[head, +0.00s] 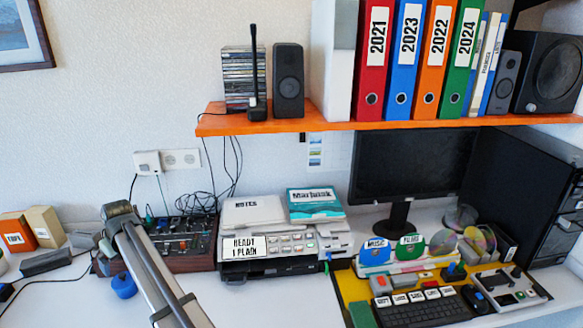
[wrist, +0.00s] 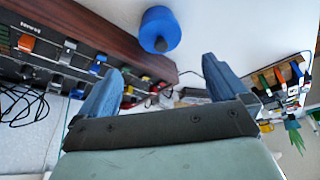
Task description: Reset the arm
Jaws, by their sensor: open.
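My gripper (wrist: 162,70) shows in the wrist view with its two blue fingers spread apart. Nothing is between the fingers. Beyond them are the brown-edged mixer (wrist: 70,58) at the upper left and a round blue object (wrist: 159,30) at the top, both apart from the fingers. In the head view my arm rises from the lower edge toward the left, in front of the mixer (head: 185,242). The fingers cannot be made out clearly there. The round blue object (head: 123,286) sits on the white desk just left of my arm.
A printer (head: 268,268) stands right of the mixer, with a monitor (head: 415,170) and a yellow mat (head: 352,287) with discs and a keyboard farther right. An orange shelf (head: 350,125) with folders hangs above. Small boxes (head: 45,226) stand at left. The desk front is clear.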

